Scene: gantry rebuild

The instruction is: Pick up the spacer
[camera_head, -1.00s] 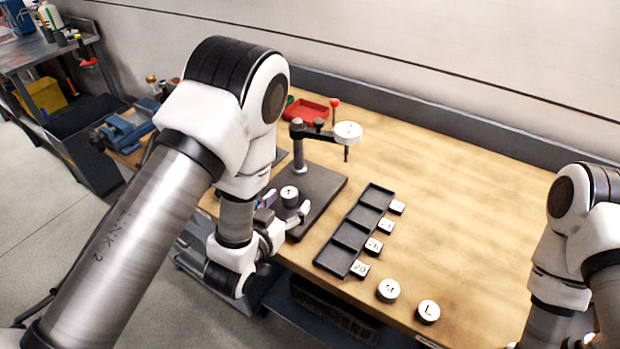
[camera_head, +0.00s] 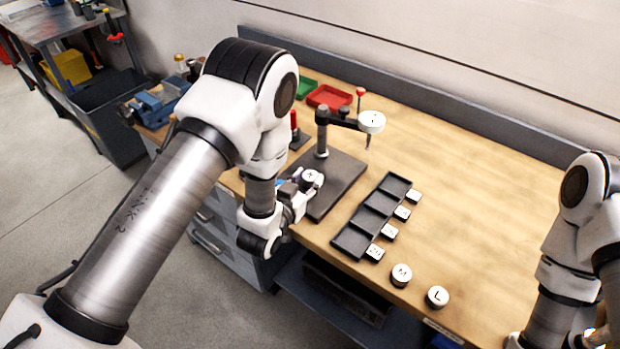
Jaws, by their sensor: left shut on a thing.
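A round spacer with a white top and a dark mark (camera_head: 312,177) is at the near left part of the dark base plate (camera_head: 345,183). My left gripper (camera_head: 302,186) is shut on it from the front left. The fingers partly hide its side, and I cannot tell whether it is clear of the plate. Two similar round pieces stand at the table's front edge, one marked M (camera_head: 401,275) and one marked L (camera_head: 437,297).
A gauge stand (camera_head: 322,130) rises from the plate, its arm reaching right to a white dial (camera_head: 372,122). A black compartment tray (camera_head: 378,215) with small labelled tiles beside it lies to the right. Red (camera_head: 329,97) and green bins are behind. The right tabletop is clear.

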